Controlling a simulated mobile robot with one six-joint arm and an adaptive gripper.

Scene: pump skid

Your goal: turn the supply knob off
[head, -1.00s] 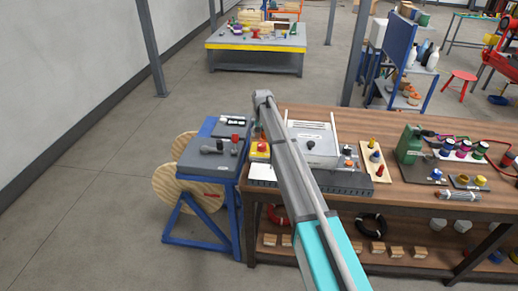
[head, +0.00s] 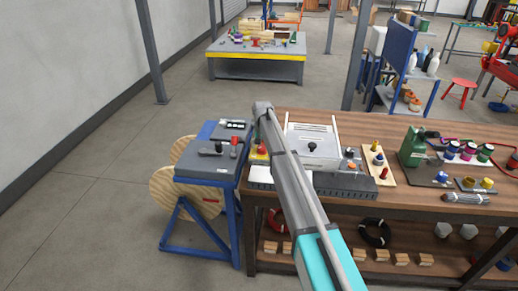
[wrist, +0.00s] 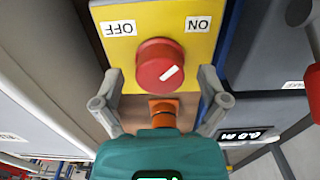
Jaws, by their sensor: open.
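The supply knob (wrist: 160,65) is round and red with a white line, set on a yellow panel (wrist: 150,20) in the wrist view. The panel has an OFF label (wrist: 120,28) on the left and an ON label (wrist: 198,24) on the right, both upside down. The white line slants toward the ON side. My gripper (wrist: 160,97) is open and empty, its fingers apart on either side just below the knob. In the head view, the yellow panel (head: 259,157) is mostly hidden behind my arm, and my gripper is hidden.
A blue-framed stand (head: 205,172) with switches is left of the wooden bench (head: 400,125). A grey box (head: 325,157) stands right of my arm. An orange part (wrist: 163,110) lies below the knob between my fingers. Open floor lies to the left.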

